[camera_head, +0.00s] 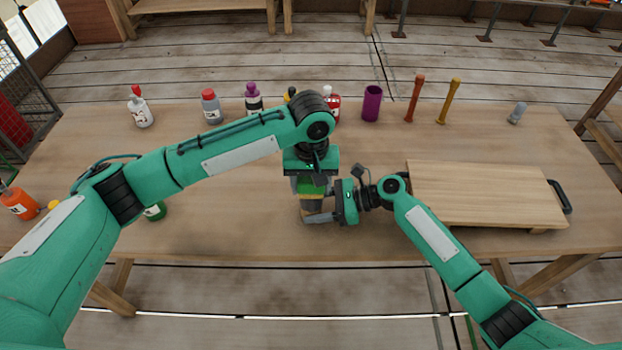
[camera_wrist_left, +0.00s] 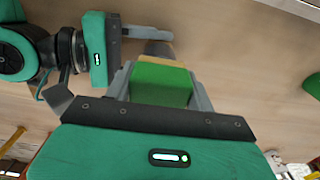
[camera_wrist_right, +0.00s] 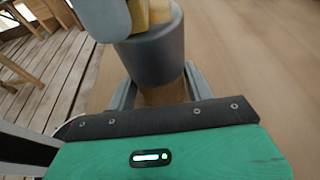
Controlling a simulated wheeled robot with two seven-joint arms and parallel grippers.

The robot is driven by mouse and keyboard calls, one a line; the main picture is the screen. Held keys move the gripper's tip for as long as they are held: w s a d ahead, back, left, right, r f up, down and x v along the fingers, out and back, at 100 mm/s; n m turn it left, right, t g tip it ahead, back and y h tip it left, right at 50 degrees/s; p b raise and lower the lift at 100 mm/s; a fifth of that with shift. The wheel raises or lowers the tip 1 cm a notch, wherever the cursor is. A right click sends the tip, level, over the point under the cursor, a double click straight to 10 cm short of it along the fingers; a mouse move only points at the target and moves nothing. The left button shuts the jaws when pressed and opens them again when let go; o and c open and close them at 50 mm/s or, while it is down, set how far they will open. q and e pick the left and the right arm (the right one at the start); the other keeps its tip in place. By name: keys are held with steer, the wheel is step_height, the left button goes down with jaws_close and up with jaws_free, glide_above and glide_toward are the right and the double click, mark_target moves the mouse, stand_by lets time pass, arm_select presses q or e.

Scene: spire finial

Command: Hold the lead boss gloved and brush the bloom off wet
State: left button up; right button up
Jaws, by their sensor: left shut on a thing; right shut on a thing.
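My left gripper (camera_wrist_left: 160,90) is shut on a green block with a yellow underside, seemingly the brush (camera_wrist_left: 160,82); its green part also shows in the head view (camera_head: 311,188). My right gripper (camera_wrist_right: 160,92) is shut around the brownish lower part of a grey cylinder, seemingly the lead boss (camera_wrist_right: 152,55). The boss stands upright below the brush in the head view (camera_head: 312,206). In the right wrist view the yellow part sits at the boss's top, seemingly touching it. The boss's top face is mostly hidden. I cannot see a glove.
A wooden board (camera_head: 485,190) with a black handle lies at the right of the table (camera_head: 240,225). Along the back stand several bottles, a purple cup (camera_head: 372,103), a red stick (camera_head: 414,98) and a yellow stick (camera_head: 448,101). An orange bottle (camera_head: 18,203) is at far left.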

arm_select(q)
steer(key=shift+w+f, duration=0.1)
steer(key=shift+w, duration=1)
steer(key=shift+s, duration=0.55)
steer(key=shift+r, duration=0.2)
steer(key=a+r, duration=0.5)
steer(key=r, duration=0.1)
steer(key=shift+r, duration=0.4)
arm_select(e)
steer(key=o, duration=0.8)
steer(key=shift+o, duration=0.2)
steer(key=shift+d, duration=0.1)
